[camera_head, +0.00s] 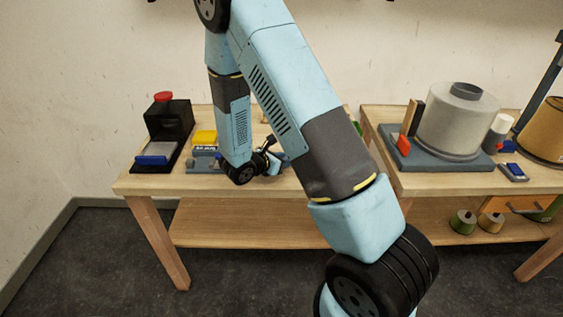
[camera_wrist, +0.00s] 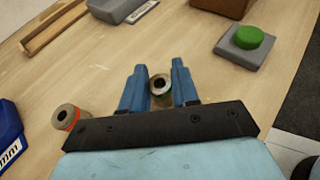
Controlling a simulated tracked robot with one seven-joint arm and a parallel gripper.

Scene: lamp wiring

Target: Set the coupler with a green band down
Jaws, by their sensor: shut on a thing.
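My gripper (camera_wrist: 160,85) has its two blue fingers shut on a small coupler (camera_wrist: 161,82), a short tan cylinder with a dark hole in its top. A green tint shows low on its side; the rest of its band is hidden by the fingers and palm. I cannot tell whether its underside touches the wooden table. In the head view my gripper (camera_head: 281,159) is low over the left table, and the coupler is not discernible there.
A coupler with an orange-red band (camera_wrist: 66,118) stands just left of my gripper. A blue bin (camera_wrist: 8,135) is at the left edge. A green button on a grey base (camera_wrist: 245,40) is at the upper right. Bare wood (camera_wrist: 90,70) lies ahead of the fingers.

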